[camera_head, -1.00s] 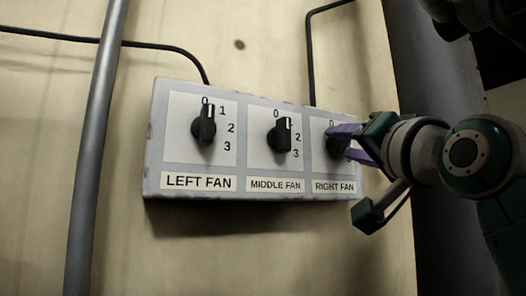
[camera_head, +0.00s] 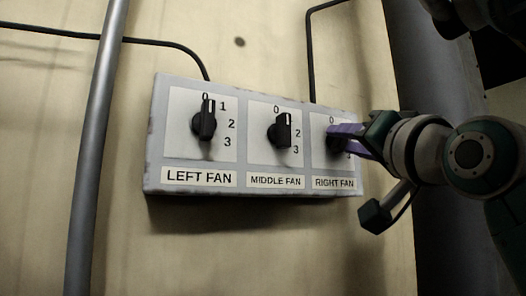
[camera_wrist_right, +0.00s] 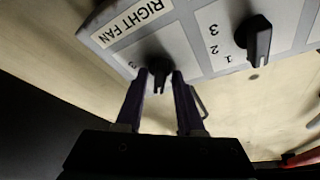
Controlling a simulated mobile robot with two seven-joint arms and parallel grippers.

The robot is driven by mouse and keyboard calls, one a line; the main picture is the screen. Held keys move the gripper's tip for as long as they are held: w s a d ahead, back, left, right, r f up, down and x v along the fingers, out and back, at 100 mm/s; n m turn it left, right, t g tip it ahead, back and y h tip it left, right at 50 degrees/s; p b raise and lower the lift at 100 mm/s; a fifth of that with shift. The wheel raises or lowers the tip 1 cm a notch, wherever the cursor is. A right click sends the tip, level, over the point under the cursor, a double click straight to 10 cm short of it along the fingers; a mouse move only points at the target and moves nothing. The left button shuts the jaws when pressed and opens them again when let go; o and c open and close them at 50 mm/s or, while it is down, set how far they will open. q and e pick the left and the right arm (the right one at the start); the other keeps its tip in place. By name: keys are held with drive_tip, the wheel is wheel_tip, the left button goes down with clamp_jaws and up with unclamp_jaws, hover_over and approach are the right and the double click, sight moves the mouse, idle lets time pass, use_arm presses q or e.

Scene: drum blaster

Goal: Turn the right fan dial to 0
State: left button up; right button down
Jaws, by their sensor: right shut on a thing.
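The right fan dial (camera_head: 333,143) is a black knob on the right panel of the grey switch box, above the RIGHT FAN label (camera_head: 334,183). My right gripper (camera_head: 336,136) reaches it from the right and is shut on it. The purple fingers hide most of the knob and its scale in the head view; the 0 above it shows. In the right wrist view the dial (camera_wrist_right: 159,70) sits between the two fingertips (camera_wrist_right: 159,78). I cannot tell exactly which number it points at. My left gripper is not in view.
The middle fan dial (camera_head: 281,131) and left fan dial (camera_head: 204,121) sit to the left on the same box (camera_head: 152,150). A grey vertical pipe (camera_head: 94,150) stands left of the box. Black cables (camera_head: 311,60) run above it. The wall below is clear.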

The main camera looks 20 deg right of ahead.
drive_tip(key=n+y+b, duration=0.1)
drive_tip(key=n, duration=0.2)
drive_tip(key=n+t+y+b, duration=0.1)
drive_tip(key=n+y, duration=0.1)
drive_tip(key=n, duration=0.1)
drive_tip(key=shift+d+f+n, duration=0.15)
drive_tip(key=shift+n, duration=0.15)
drive_tip(key=shift+n+y+b, duration=0.5)
drive_tip(key=shift+n+y, duration=0.5)
drive_tip(key=shift+n, duration=0.9)
drive_tip(key=c, duration=0.8)
unclamp_jaws()
drive_tip(key=shift+c, duration=0.2)
